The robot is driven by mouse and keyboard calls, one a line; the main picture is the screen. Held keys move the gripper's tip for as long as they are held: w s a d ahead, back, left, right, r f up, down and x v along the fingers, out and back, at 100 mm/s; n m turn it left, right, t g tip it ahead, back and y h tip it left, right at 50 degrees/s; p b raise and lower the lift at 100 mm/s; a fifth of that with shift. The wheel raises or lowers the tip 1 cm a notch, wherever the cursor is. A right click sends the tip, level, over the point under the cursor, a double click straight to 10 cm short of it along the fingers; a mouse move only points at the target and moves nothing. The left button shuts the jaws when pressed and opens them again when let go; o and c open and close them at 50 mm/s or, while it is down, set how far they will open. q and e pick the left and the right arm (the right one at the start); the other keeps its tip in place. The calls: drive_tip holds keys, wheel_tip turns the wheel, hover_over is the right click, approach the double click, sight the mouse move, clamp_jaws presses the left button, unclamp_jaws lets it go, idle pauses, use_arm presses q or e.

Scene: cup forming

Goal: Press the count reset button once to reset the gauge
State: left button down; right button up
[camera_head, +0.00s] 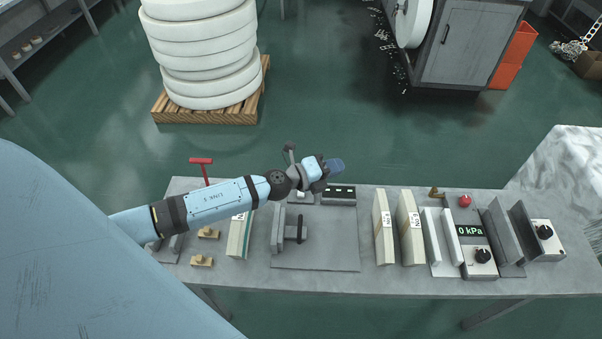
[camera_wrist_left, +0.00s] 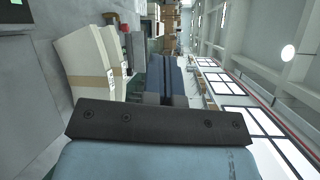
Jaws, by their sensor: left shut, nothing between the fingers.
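A small black counter box with pale marks on its face (camera_head: 339,190) stands at the back edge of the workbench. It could be the count gauge; its reading is too small to make out. My left gripper (camera_head: 336,165) is shut and empty, just above and behind this box. Its closed fingers also show in the left wrist view (camera_wrist_left: 166,80). I cannot pick out the count reset button; my left wrist hides part of the area beside the box. My right gripper is not in view.
The workbench (camera_head: 350,280) holds two taped cream stacks (camera_head: 383,228), a gauge box reading 0 kPa (camera_head: 470,231), a red knob (camera_head: 465,200) and a red T-handle (camera_head: 201,162). A fixture with a dark handle (camera_head: 302,229) stands below my left forearm. White rolls (camera_head: 205,50) sit on a pallet behind.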

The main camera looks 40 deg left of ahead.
use_arm(q)
drive_tip(key=w+a+f+m+g+y, duration=0.1)
drive_tip(key=w+a+f+m+g, duration=0.1)
drive_tip(key=a+f+m+g, duration=0.6)
drive_tip(key=a+f+m, duration=0.1)
drive_tip(key=a, duration=0.3)
drive_tip(key=shift+a+f+y, duration=0.15)
drive_tip(key=shift+f+y, duration=0.15)
drive_tip(key=shift+f, duration=0.05)
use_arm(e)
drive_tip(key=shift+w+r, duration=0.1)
use_arm(q)
drive_tip(key=shift+f, duration=0.1)
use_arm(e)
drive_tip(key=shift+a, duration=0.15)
use_arm(q)
wheel_tip(320, 180, down, 7)
drive_tip(key=b, duration=0.7)
drive_tip(key=shift+f+b, duration=0.35)
drive_tip(key=shift+f, duration=0.45)
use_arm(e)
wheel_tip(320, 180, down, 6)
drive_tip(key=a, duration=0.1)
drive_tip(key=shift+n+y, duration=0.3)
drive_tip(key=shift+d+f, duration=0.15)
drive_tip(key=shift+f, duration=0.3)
